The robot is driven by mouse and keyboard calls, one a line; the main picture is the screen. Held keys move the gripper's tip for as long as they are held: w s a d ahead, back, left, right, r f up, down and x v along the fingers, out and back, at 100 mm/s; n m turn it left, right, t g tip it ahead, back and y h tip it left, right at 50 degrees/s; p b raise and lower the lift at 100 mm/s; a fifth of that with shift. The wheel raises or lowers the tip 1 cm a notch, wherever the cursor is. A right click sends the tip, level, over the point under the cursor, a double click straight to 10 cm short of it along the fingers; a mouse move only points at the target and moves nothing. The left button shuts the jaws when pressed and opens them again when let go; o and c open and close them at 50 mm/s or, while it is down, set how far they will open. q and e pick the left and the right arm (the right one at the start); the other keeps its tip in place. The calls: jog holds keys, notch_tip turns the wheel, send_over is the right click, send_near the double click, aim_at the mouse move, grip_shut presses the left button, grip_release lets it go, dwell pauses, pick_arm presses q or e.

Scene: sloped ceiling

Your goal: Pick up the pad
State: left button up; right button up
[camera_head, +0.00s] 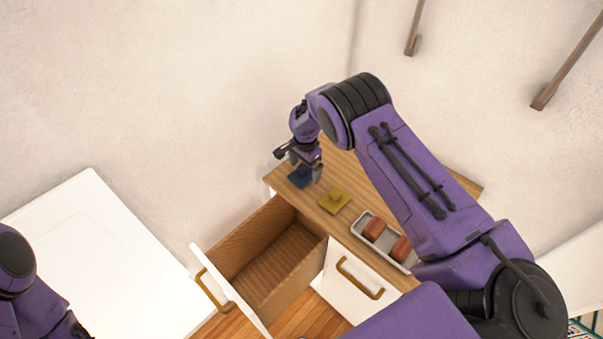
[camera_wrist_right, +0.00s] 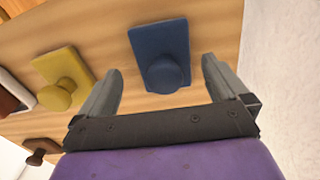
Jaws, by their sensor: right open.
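Two pads with round knobs lie on the wooden top (camera_head: 345,170) of a cabinet. The blue pad (camera_head: 299,178) is near the far left corner, and the yellow pad (camera_head: 334,201) lies to its right and nearer. My right gripper (camera_head: 308,173) is open, close above the blue pad. In the right wrist view, the blue pad (camera_wrist_right: 160,48) and its knob appear between the two fingers of the gripper (camera_wrist_right: 162,70), which are apart; whether they touch it I cannot tell. The yellow pad (camera_wrist_right: 62,78) is to the left. My left gripper is out of the frame.
A white tray (camera_head: 359,229) with reddish-brown blocks (camera_head: 374,229) stands on the cabinet, partly behind my right arm. An open, empty-looking drawer (camera_head: 265,258) juts out at the front left. A white surface (camera_head: 90,250) is at the left, and walls stand behind.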

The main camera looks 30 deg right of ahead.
notch_tip(320, 180, down, 2)
jog(key=shift+w+a, duration=0.1)
jog(key=shift+w, duration=0.05)
jog(key=shift+r, duration=0.1)
jog(key=c, duration=1.1)
jog(key=shift+c, duration=0.2)
jog(key=shift+r, duration=0.25)
notch_tip(320, 180, up, 3)
jog(key=shift+f+b, duration=0.1)
jog(key=shift+b, duration=0.25)
jog(key=s+r, duration=0.1)
jog(key=s+a+r, duration=0.1)
jog(key=r, duration=0.1)
jog(key=s+a+r+b, duration=0.1)
jog(key=shift+a+r, duration=0.2)
jog(key=shift+a, duration=0.05)
jog(key=s+a+r+b, duration=0.1)
jog(key=s+a+r, duration=0.4)
jog(key=s, duration=0.3)
jog(key=shift+s+a+r, duration=0.15)
jog(key=shift+a, duration=0.35)
